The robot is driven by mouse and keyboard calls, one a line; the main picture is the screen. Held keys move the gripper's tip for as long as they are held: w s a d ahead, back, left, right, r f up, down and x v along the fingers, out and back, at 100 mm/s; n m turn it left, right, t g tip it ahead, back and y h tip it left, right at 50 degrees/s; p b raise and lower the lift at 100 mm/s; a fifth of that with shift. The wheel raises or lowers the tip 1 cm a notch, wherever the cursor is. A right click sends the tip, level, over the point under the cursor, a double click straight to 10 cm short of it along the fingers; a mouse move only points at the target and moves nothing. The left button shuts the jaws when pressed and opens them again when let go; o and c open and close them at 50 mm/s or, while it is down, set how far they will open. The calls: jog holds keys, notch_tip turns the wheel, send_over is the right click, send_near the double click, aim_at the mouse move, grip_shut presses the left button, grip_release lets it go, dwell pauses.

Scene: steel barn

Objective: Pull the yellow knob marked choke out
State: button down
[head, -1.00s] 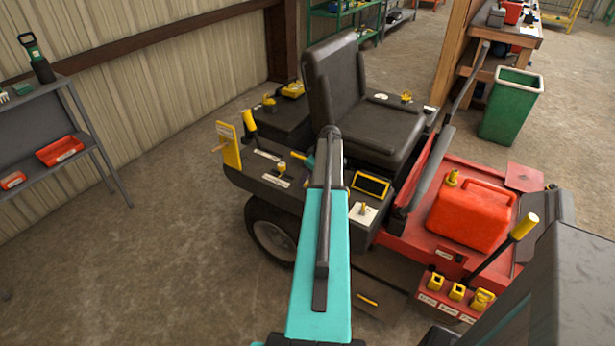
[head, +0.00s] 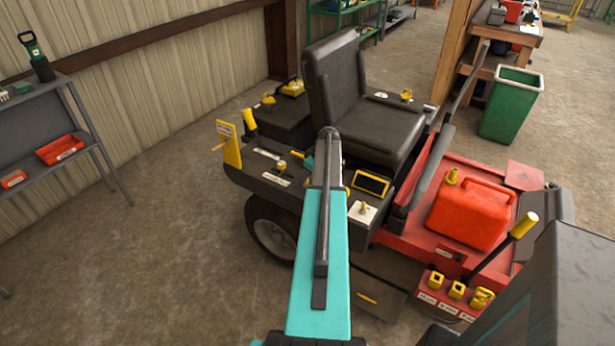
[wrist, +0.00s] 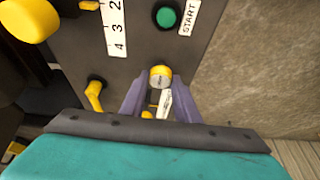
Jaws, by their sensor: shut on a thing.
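In the wrist view a yellow knob (wrist: 160,72) with a pale round face stands on the dark console (wrist: 135,55). Marks on its face are too small to read. The purple fingers of my gripper (wrist: 160,84) are on either side of the knob and shut on it. A white label (wrist: 165,104) lies just below it between the fingers, partly hidden and not readable. In the head view my teal arm reaches to the mower's side console (head: 265,180); my gripper and the held knob are hidden behind the arm there.
A green START button (wrist: 166,17) is above the knob. A numbered scale (wrist: 116,30), a yellow lever (wrist: 95,95) and a big yellow knob (wrist: 28,18) lie to the left. The seat (head: 375,130) and a red fuel can (head: 470,214) are on the mower. Floor at left is clear.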

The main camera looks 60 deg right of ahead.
jog(key=shift+r, duration=1.25)
jog(key=c, duration=1.3)
grip_release()
jog(key=shift+r, duration=0.15)
jog(key=shift+c, duration=0.2)
jog(key=shift+s, duration=0.1)
jog(key=b+v, duration=0.2)
jog(key=v, duration=1.1)
jog(key=shift+r+b, duration=0.2)
jog(key=shift+b, duration=0.15)
jog(key=shift+s, duration=0.1)
